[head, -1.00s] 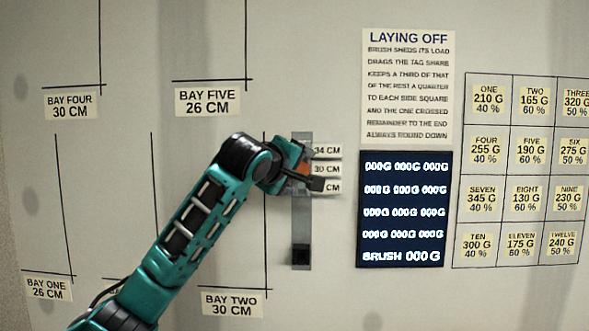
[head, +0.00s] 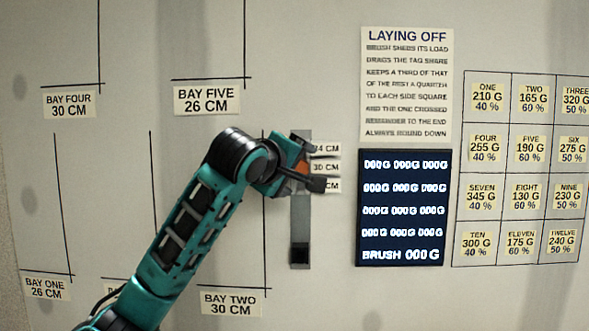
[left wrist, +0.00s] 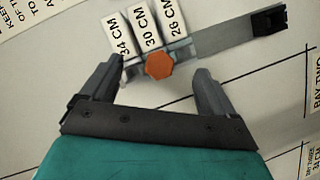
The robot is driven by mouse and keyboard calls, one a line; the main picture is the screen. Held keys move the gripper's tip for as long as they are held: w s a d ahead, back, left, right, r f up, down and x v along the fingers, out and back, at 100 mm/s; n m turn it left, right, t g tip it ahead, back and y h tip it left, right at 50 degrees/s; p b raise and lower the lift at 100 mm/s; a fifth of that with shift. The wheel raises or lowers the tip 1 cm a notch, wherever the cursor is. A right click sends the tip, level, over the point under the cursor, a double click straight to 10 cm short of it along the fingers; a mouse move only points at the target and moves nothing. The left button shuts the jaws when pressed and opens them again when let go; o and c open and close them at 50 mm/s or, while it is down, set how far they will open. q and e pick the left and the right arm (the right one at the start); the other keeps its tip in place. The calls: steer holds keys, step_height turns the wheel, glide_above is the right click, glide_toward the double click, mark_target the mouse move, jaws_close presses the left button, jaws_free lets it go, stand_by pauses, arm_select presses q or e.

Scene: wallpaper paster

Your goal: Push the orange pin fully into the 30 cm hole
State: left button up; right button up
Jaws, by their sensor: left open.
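The orange pin (left wrist: 160,65) shows as an octagonal head at the metal strip, beside the 30 CM label (left wrist: 149,27) in the left wrist view. In the head view the pin (head: 303,168) is partly covered by my gripper. How deep it sits cannot be told. The grey metal strip (head: 300,220) runs vertically on the wall, with 34, 30 and 26 CM labels along its upper right side. My left gripper (left wrist: 157,78) is open, with one finger on each side of the pin and apart from it. It also shows at the strip in the head view (head: 309,168). My right gripper is not seen.
A black square block (head: 300,253) sits at the strip's lower end. To the right are a dark display (head: 402,208), a text sheet (head: 406,85) and a grid of weight labels (head: 520,170). Bay labels are on the wall at left.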

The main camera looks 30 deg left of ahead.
arm_select(q)
steer(key=shift+s+d, duration=0.4)
steer(key=shift+s, duration=0.25)
steer(key=shift+s+d, duration=0.4)
steer(key=shift+s, duration=0.25)
steer(key=shift+f, duration=0.1)
steer(key=w+d+f+m+g+h, duration=0.15)
steer(key=d+f+m, duration=0.35)
steer(key=f, duration=1.1)
steer(key=d+f+m+g+h, duration=0.1)
steer(key=d+f+m+h, duration=0.3)
steer(key=f, duration=1.2)
steer(key=s+d+f+m+g, duration=0.1)
steer(key=s+d+f+m, duration=0.2)
steer(key=s+f, duration=0.9)
steer(key=s+d+f+m+g, duration=0.1)
steer(key=s+d+f+m, duration=0.3)
steer(key=s+f, duration=0.8)
steer(key=shift+d+m, duration=0.3)
steer(key=shift+m, duration=0.4)
